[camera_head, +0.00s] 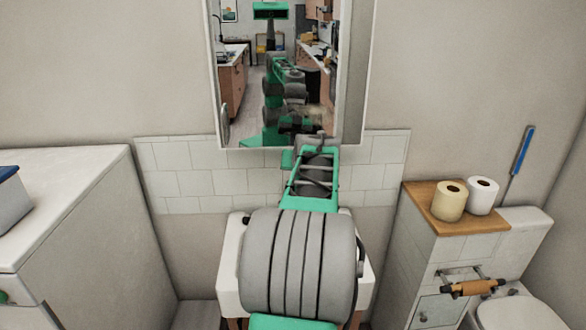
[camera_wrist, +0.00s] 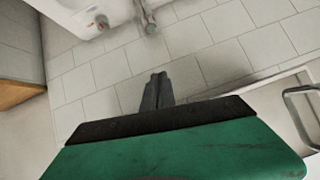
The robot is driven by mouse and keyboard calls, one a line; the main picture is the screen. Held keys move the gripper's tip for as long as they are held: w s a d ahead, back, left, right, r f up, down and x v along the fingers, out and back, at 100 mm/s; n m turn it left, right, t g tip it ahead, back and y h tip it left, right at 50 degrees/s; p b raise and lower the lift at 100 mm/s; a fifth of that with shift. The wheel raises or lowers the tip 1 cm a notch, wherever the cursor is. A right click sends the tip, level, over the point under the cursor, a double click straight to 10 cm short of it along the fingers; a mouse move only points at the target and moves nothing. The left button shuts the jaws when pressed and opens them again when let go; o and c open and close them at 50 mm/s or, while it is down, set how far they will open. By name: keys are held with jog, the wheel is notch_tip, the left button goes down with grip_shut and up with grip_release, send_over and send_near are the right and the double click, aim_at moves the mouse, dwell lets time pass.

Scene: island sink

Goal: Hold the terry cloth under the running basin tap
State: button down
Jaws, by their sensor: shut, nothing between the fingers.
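In the wrist view my gripper (camera_wrist: 157,78) is shut, with its two dark fingers together and nothing between them. It points toward the white tiled wall. A grey metal tap (camera_wrist: 149,22) shows beyond the fingertips at the top edge, beside a white fixture (camera_wrist: 75,12) that looks like part of the basin. I cannot tell whether water runs. In the head view the white basin (camera_head: 229,270) is mostly hidden behind my arm, and so is the tap. I see no terry cloth in either view.
A mirror (camera_head: 352,75) hangs above the tiles (camera_head: 180,185) and reflects my arm. A white cabinet (camera_head: 75,195) stands left. At right, a wooden-topped cabinet (camera_head: 425,225) bears two paper rolls (camera_head: 448,201), near a toilet (camera_head: 505,312) and a blue-handled brush (camera_head: 523,150).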

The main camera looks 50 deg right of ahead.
jog(key=shift+m+g+y, duration=0.3)
jog(key=shift+m, duration=0.1)
jog(key=p+x, duration=0.1)
jog(key=x, duration=0.2)
jog(key=f+p+x, duration=0.1)
jog(key=x, duration=0.2)
jog(key=a+p+x, duration=0.1)
jog(key=x, duration=0.2)
jog(key=shift+s+d+f, duration=0.1)
jog(key=shift+f, duration=0.45)
jog(key=shift+s+f+p, duration=0.1)
jog(key=shift+f+p, duration=0.15)
jog(key=shift+p, duration=0.05)
jog(key=shift+f, duration=0.3)
jog(key=shift+a, duration=0.25)
